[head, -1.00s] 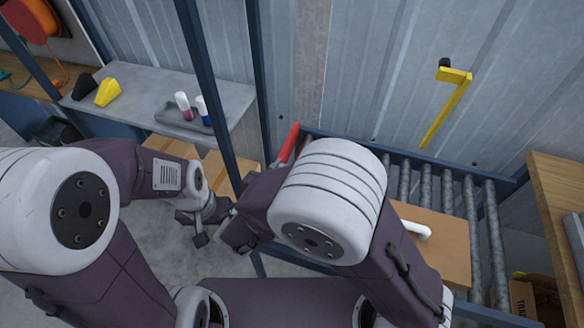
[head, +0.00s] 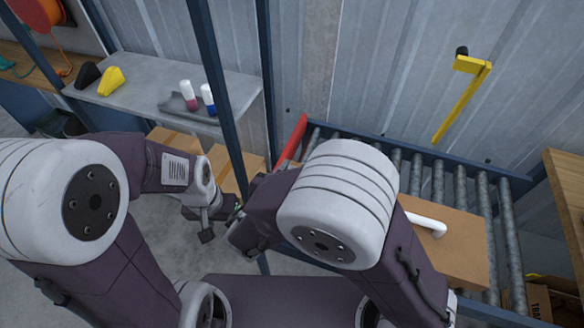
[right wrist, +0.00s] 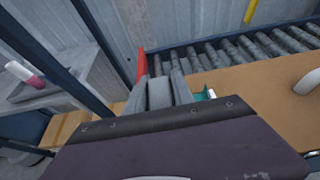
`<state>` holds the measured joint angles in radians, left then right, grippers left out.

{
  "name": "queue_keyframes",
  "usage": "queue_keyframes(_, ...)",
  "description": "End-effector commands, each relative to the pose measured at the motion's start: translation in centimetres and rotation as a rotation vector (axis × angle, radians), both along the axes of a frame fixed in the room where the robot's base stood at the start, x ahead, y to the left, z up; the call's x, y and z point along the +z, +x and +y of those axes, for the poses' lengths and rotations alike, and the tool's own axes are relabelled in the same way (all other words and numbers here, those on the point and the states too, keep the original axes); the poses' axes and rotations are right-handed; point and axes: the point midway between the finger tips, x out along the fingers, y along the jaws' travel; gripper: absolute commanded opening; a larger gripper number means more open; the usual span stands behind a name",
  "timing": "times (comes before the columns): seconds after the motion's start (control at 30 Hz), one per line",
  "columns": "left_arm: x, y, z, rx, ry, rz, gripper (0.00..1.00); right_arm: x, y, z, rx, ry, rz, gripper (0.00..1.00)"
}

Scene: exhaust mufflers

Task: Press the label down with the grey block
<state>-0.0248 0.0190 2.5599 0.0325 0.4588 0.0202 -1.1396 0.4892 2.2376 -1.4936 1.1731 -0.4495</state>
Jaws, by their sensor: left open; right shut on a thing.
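In the right wrist view my right gripper (right wrist: 160,92) is shut on a grey block (right wrist: 159,95), held between its two grey fingers. In the head view this gripper is mostly hidden behind my right arm. A small teal and white patch (right wrist: 205,95), perhaps the label, shows just right of the fingers at the cardboard box. I cannot tell whether the block touches it. The cardboard box (head: 455,255) lies on the roller conveyor, with a white bent pipe (head: 428,223) on top. My left gripper (head: 207,220) is open and empty, away from the box.
A red bar (head: 293,138) stands at the conveyor's left end, close to the right gripper. The conveyor rollers (head: 438,182) run behind the box. A grey shelf (head: 145,100) at left holds bottles and yellow and black items. A blue post (head: 222,90) stands between.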

Motion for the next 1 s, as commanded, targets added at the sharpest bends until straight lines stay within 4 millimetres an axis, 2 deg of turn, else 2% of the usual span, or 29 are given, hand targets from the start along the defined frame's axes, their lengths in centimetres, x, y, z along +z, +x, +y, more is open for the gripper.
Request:
queue_keyframes(0.4,-2.7,0.0,0.0,0.0,0.0,0.0,0.56,-2.8,-0.5,-0.3,0.009,0.0,0.0,0.0)
queue_keyframes(0.5,-3.3,0.0,0.0,0.0,0.0,0.0,0.56,-4.3,-0.6,-0.3,0.01,-0.004,0.0,0.0)
queue_keyframes(0.57,-3.2,0.0,0.0,0.0,0.0,0.0,0.56,-3.5,-0.7,-0.4,0.012,0.002,-0.002,0.0)
queue_keyframes(0.73,-3.4,0.0,0.0,0.0,0.0,0.0,0.56,-3.9,-1.2,-0.8,0.019,-0.002,0.001,0.0)
queue_keyframes(0.83,-2.3,0.0,0.0,0.0,0.0,0.0,0.56,-3.4,-1.0,-0.7,0.016,-0.003,0.001,0.0)
queue_keyframes(0.93,-1.7,0.0,0.0,0.0,0.0,0.0,0.56,-1.3,-0.9,-0.6,0.014,0.005,-0.002,0.0)
queue_keyframes(1.0,-1.4,0.0,0.0,0.0,0.0,0.0,0.56,-1.1,-0.8,-0.6,0.013,0.0,0.001,0.0)
